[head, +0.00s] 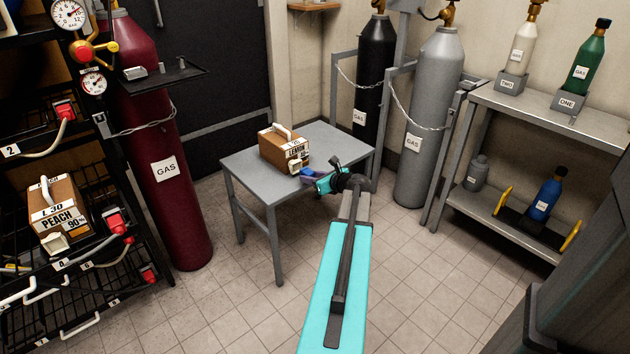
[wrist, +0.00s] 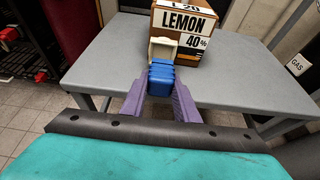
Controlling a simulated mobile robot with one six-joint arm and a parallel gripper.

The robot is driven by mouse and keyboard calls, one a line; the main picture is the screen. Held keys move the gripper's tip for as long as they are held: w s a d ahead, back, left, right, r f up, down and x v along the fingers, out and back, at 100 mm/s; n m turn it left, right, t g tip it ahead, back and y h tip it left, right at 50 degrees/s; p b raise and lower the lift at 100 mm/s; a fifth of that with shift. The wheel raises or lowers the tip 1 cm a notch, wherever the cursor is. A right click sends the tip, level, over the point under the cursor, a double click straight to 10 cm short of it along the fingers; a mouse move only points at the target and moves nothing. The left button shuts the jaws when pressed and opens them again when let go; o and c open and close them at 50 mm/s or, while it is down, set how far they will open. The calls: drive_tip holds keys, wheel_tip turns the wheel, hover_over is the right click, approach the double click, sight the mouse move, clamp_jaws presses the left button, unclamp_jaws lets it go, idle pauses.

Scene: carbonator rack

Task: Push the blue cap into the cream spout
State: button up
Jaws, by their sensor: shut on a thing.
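The blue cap (wrist: 160,80) is held between the two purple fingers of my gripper (wrist: 160,98) in the wrist view. The cream spout (wrist: 163,50) sticks out low on the front of the brown lemon box (wrist: 185,30), right behind the cap. The cap overlaps the lower part of the spout in this view, and I cannot tell whether they touch. In the head view, the lemon box (head: 284,149) stands on the grey table and my gripper (head: 308,176) is at its near right side. The spout is hard to make out there.
The grey table (head: 240,160) is otherwise bare around the box. A maroon gas cylinder (head: 165,170) stands to the left, beside a rack with a peach box (head: 58,212). Chained black (head: 375,70) and grey (head: 427,120) cylinders stand behind, with a bottle shelf (head: 550,110) at right.

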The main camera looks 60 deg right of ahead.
sight(309, 173)
drive_tip(key=shift+w+d, duration=0.25)
drive_tip(key=shift+w, duration=0.45)
drive_tip(key=shift+r+p, duration=0.1)
drive_tip(key=shift+p, duration=0.95)
idle(1.2)
drive_tip(key=shift+w+d+p, duration=0.2)
drive_tip(key=shift+w+p, duration=0.15)
drive_tip(key=shift+w, duration=0.3)
drive_tip(key=shift+w+d+p, duration=0.2)
drive_tip(key=shift+w+p, duration=0.1)
drive_tip(key=shift+w, duration=0.35)
idle(1.4)
drive_tip(key=o, duration=1.2)
drive_tip(key=shift+s, duration=0.15)
drive_tip(key=shift+p+v, duration=1.35)
drive_tip(key=shift+v, duration=1.95)
